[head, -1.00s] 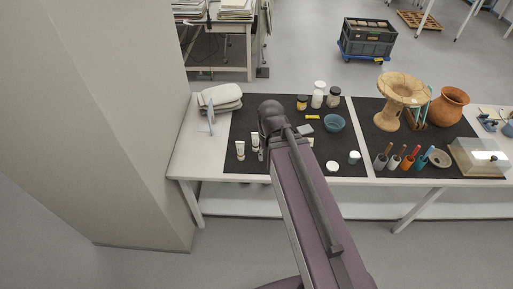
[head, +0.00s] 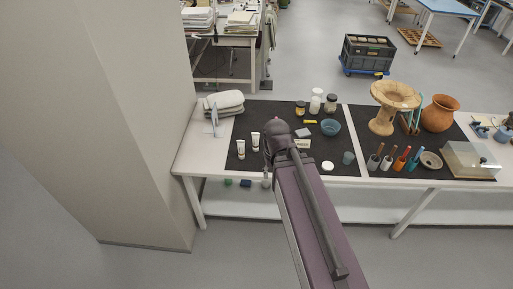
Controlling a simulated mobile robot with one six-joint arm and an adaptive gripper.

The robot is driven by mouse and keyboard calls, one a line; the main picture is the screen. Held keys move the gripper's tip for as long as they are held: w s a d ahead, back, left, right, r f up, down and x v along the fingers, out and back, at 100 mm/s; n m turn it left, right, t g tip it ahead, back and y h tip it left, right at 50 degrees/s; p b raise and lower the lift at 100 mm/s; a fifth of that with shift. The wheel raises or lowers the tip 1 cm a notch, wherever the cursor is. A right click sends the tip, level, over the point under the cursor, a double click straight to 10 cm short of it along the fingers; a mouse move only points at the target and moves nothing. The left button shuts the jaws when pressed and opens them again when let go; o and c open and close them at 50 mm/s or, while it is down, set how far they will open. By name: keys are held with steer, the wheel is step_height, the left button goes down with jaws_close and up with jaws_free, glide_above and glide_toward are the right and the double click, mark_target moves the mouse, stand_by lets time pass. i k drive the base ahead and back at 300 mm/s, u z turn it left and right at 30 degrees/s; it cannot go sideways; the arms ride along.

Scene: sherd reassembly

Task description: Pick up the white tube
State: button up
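Two white tubes stand upright near the left end of the dark mat on the table, one at the left (head: 241,149) and one slightly farther back at the right (head: 255,142). They look alike at this size, with pale bodies. My arm reaches up from the lower right, and its dark elbow is just right of the tubes. My gripper cannot be made out; it seems hidden behind my arm. Neither tube is visibly touched by the arm.
A blue bowl (head: 330,127), several jars and a white lid (head: 327,166) share the mat (head: 290,112). A pillar (head: 140,120) borders the table's left. Pottery and brushes stand right.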

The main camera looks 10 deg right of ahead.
mark_target(255, 136)
steer(key=u, duration=1.6)
steer(key=i, duration=0.85)
steer(key=z, duration=1.15)
